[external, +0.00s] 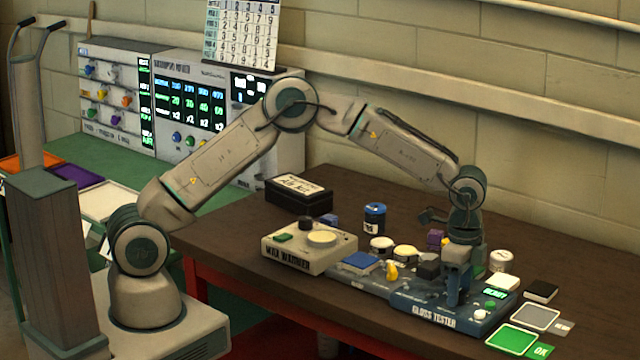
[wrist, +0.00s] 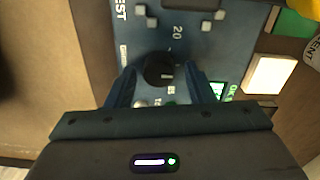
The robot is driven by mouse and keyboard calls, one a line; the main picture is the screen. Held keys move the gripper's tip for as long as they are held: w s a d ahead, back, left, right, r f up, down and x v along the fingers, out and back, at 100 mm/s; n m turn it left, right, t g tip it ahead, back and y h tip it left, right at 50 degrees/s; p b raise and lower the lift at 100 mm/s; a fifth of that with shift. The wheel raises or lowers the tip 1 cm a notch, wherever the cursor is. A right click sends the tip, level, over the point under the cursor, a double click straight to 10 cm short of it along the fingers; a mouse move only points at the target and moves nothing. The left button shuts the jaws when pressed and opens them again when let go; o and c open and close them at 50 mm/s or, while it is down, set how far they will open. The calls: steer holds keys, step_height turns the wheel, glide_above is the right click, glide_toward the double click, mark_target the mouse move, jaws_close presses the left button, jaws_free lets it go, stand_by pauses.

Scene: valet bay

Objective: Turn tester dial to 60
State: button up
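The gloss tester (external: 436,309) is a blue-grey box at the front of the brown table, with its name on the front face. Its dial (wrist: 158,69) is a round black knob with a small light mark, seen in the wrist view. My gripper (wrist: 158,76) points down at the tester with one finger on each side of the dial. The fingers look open, with a gap on both sides. In the external view my gripper (external: 457,292) hides the dial.
A wax warmer (external: 309,249) and several small jars stand left of and behind the tester. A lit green display (external: 495,292) is on the tester's right. A green card (external: 511,339) and grey tray (external: 535,317) lie to the right. The table's back right is clear.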

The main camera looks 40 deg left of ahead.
stand_by(0.3)
step_height(320, 180, up, 14)
steer(key=b, duration=0.1)
steer(key=shift+f+b, duration=0.15)
steer(key=shift+b, duration=0.25)
stand_by(0.3)
